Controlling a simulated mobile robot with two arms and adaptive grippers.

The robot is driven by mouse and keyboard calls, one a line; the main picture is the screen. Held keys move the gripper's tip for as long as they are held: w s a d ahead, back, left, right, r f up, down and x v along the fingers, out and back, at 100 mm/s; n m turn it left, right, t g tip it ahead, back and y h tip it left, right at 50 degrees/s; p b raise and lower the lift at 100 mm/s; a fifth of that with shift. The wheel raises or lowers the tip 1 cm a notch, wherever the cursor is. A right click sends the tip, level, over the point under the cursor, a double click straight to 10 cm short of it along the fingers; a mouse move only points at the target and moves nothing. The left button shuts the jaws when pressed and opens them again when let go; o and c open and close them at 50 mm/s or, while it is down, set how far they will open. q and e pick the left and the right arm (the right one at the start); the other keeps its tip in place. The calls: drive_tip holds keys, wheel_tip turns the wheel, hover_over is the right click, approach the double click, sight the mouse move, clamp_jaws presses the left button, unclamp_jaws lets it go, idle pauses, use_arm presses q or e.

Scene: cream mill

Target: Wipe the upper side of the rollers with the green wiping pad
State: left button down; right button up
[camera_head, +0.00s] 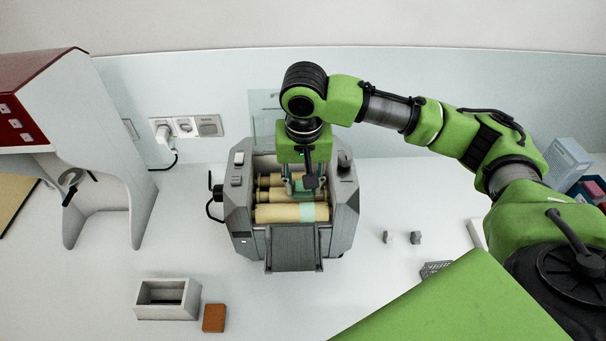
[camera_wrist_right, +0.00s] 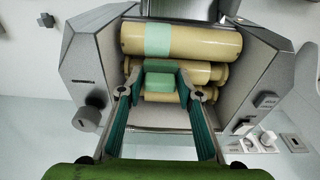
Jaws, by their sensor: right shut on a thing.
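The mill (camera_head: 346,207) stands on the table with several cream-coloured rollers lying across it. The front roller (camera_head: 275,214) has a pale green band; it also shows in the right wrist view (camera_wrist_right: 205,40). My right gripper (camera_head: 298,188) reaches down over the rollers behind the front one. In the right wrist view, my right gripper (camera_wrist_right: 160,82) is shut on the green wiping pad (camera_wrist_right: 160,66), which sits between its fingertips at the middle roller (camera_wrist_right: 192,72). Whether the pad touches that roller is hard to tell. My left gripper is not in view.
A grey open box (camera_head: 168,299) and a brown block (camera_head: 214,318) lie at the front left. A white stand with a red top (camera_head: 30,85) is at the left. Two small grey pieces (camera_head: 401,238) lie right of the mill. Wall sockets (camera_head: 185,127) are behind.

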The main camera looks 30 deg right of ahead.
sight(305, 208)
drive_tip(key=shift+s+a+r, duration=0.1)
drive_tip(key=shift+s+a, duration=0.15)
drive_tip(key=shift+s, duration=0.35)
drive_tip(key=shift+s+a+f, duration=0.1)
drive_tip(key=shift+s+a, duration=0.2)
drive_tip(key=shift+s, duration=0.3)
drive_tip(key=shift+s+a+r, duration=0.1)
drive_tip(key=shift+s+a, duration=0.15)
drive_tip(key=shift+s, duration=0.35)
drive_tip(key=shift+w+d, duration=0.7)
drive_tip(key=shift+w, duration=0.75)
drive_tip(key=shift+w+d, duration=0.65)
drive_tip(key=shift+w, duration=0.75)
drive_tip(key=shift+w+d, duration=0.7)
drive_tip(key=shift+w, duration=0.75)
drive_tip(key=shift+s+a, duration=0.45)
drive_tip(key=shift+s, duration=0.5)
drive_tip(key=shift+s+a, duration=0.45)
drive_tip(key=shift+s, duration=0.55)
drive_tip(key=shift+s+a, duration=0.45)
drive_tip(key=shift+s, duration=0.5)
drive_tip(key=shift+s+a+f, duration=0.15)
drive_tip(key=shift+s+a, duration=0.25)
drive_tip(key=shift+s, duration=0.35)
drive_tip(key=shift+s+a+f, duration=0.15)
drive_tip(key=shift+s+a, duration=0.2)
drive_tip(key=shift+s, duration=0.4)
wheel_tip(305, 208, up, 8)
drive_tip(key=shift+w, duration=0.15)
drive_tip(key=shift+r, duration=0.1)
